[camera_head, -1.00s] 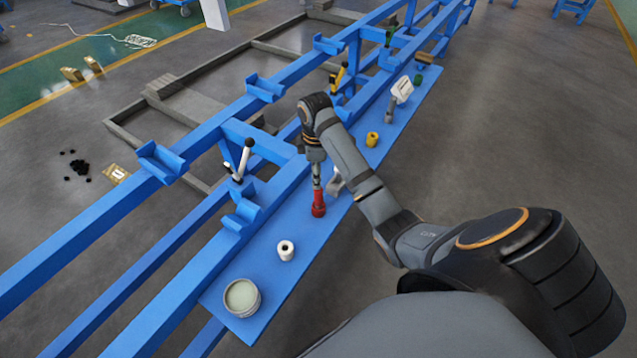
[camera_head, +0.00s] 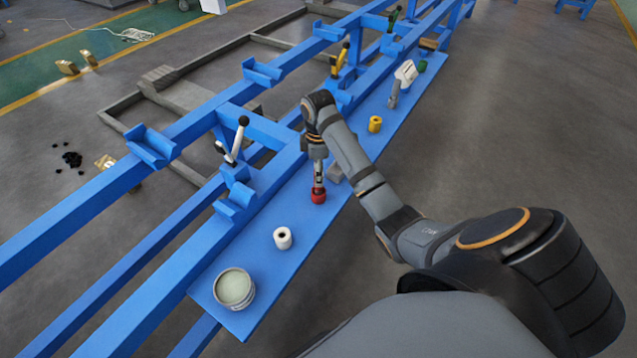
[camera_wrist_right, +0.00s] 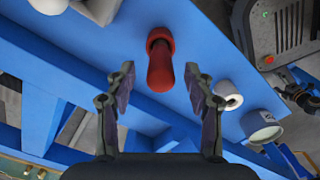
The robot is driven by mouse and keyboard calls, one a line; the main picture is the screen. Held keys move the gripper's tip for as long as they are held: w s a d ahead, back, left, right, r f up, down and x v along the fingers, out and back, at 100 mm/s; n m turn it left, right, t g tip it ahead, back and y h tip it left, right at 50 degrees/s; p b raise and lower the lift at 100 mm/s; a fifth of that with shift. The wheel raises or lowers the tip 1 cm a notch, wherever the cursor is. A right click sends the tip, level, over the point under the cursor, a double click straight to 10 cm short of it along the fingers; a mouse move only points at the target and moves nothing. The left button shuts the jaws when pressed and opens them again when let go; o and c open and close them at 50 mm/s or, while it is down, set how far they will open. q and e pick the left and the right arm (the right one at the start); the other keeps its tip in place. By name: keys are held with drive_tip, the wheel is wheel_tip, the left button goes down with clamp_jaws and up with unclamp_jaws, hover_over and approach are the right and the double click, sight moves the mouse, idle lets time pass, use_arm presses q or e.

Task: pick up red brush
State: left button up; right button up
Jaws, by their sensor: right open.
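The red brush (camera_head: 318,196) stands upright on the blue shelf (camera_head: 262,262), under my right gripper (camera_head: 318,180). In the right wrist view the red brush (camera_wrist_right: 160,62) is beyond the fingertips, roughly between the lines of the two fingers. My right gripper (camera_wrist_right: 160,80) is open there, with a finger on each side and nothing held. Whether a finger touches the brush cannot be told. My left gripper is not in view.
A white roll (camera_head: 283,238) and a tub (camera_head: 234,288) stand on the near shelf. A yellow roll (camera_head: 375,124) and a white-headed tool (camera_head: 404,76) stand farther along. Blue rails with brackets (camera_head: 150,146) run along the left.

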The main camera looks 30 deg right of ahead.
drive_tip(key=shift+f, duration=0.95)
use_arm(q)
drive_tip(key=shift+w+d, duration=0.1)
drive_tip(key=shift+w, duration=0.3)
use_arm(e)
drive_tip(key=shift+a+r, duration=0.1)
drive_tip(key=shift+c, duration=0.4)
clamp_jaws()
drive_tip(key=shift+r, duration=0.1)
drive_tip(key=shift+r, duration=0.3)
wheel_tip(320, 180, up, 5)
drive_tip(key=p, duration=0.4)
drive_tip(key=shift+r, duration=0.2)
wheel_tip(320, 180, up, 4)
drive_tip(key=p, duration=0.4)
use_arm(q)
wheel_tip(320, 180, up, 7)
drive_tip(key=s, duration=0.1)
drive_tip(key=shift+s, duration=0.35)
use_arm(e)
drive_tip(key=shift+f, duration=0.1)
